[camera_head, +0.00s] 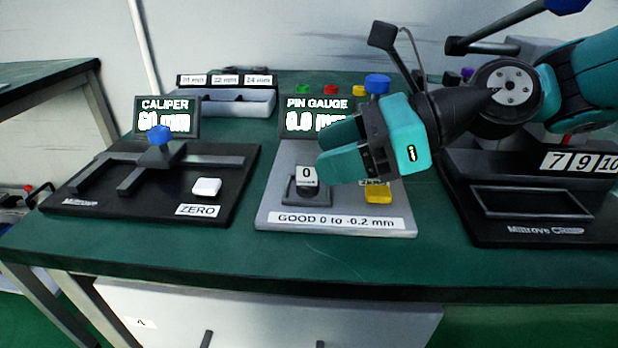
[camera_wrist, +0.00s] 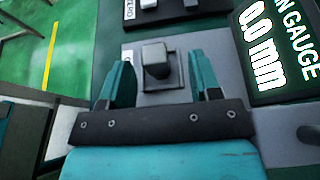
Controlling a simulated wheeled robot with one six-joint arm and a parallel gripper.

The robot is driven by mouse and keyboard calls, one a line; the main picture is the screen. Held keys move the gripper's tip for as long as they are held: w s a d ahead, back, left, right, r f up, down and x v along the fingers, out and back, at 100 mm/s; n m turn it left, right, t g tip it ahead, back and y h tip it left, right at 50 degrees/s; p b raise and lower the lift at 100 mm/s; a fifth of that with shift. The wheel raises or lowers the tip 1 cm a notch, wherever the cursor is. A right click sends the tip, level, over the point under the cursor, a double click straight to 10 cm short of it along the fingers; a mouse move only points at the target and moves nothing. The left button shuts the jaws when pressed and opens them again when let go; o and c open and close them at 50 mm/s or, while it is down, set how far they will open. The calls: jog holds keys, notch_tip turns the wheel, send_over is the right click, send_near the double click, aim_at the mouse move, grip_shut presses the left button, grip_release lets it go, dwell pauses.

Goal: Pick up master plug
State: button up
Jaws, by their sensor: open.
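The likely master plug (camera_head: 306,176) is a small grey block with a white "0" tag, in a dark square nest on the grey pin gauge plate (camera_head: 275,200). In the wrist view the grey plug (camera_wrist: 156,56) stands between and slightly beyond the fingertips. My gripper (camera_head: 328,149) has teal fingers, open and empty, reaching in from the right just above and beside the plug. In the wrist view my gripper (camera_wrist: 160,72) has one finger on each side of the plug. Contact cannot be told.
The pin gauge display (camera_head: 316,118) stands behind, reading 0.0 mm. A yellow block (camera_head: 378,193) sits right of the nest. The caliper (camera_head: 150,175) with a white button (camera_head: 206,187) is at left. A black numbered tray (camera_head: 530,202) is at right. The bench front is clear.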

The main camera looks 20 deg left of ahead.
aim_at(302, 158)
jog(key=x, duration=0.1)
jog(key=b+x, duration=0.1)
jog(key=x, duration=0.2)
jog(key=shift+s+a+f+b, duration=0.15)
jog(key=shift+s+b, duration=0.2)
jog(key=shift+b, duration=0.05)
jog(key=shift+s+a+f, duration=0.1)
jog(key=shift+a+f, duration=0.05)
jog(key=shift+a, duration=0.3)
grip_shut()
jog(key=shift+r, duration=0.5)
jog(key=s+d+p, duration=0.3)
jog(key=s+d, duration=0.1)
jog(key=s, duration=1.3)
jog(key=shift+s+d+r+p, duration=0.15)
jog(key=shift+s+r+p, duration=0.1)
jog(key=shift+r+p, duration=0.05)
